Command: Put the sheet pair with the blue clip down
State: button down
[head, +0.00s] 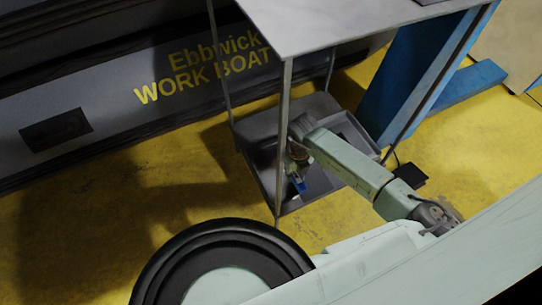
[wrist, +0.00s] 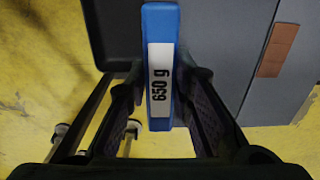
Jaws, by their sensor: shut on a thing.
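My gripper (wrist: 161,90) is shut on the sheet pair with the blue clip (wrist: 160,25). In the wrist view the clip is a narrow blue bar between the two dark fingers, with a white label reading "650 g". The sheets themselves cannot be made out there. In the head view my gripper (head: 298,155) is low under the tabletop, and the blue clip (head: 298,184) shows small just below it, over a grey tray (head: 291,208). Whether the pair touches the tray cannot be told.
A metal table (head: 330,22) with thin legs stands above the tray, one leg (head: 284,140) close to my gripper. A blue post (head: 410,75) is behind at right. A grey boat (head: 110,110) lies at left. Yellow floor (head: 130,215) is open around.

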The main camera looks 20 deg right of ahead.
jog(key=w+a+f, duration=0.1)
jog(key=w+a, duration=0.1)
jog(key=w, duration=0.2)
jog(key=w+a+f, duration=0.2)
jog(key=w+a, duration=0.1)
jog(key=w+a+f+p, duration=0.1)
jog(key=w+a, duration=0.1)
jog(key=w, duration=0.2)
jog(key=shift+w+a+f, duration=0.25)
jog(key=shift+w+f, duration=0.1)
jog(key=shift+f, duration=0.05)
jog(key=shift+f, duration=0.6)
jog(key=c, duration=1.4)
grip_release()
notch_tip(320, 180, up, 13)
jog(key=shift+r, duration=0.1)
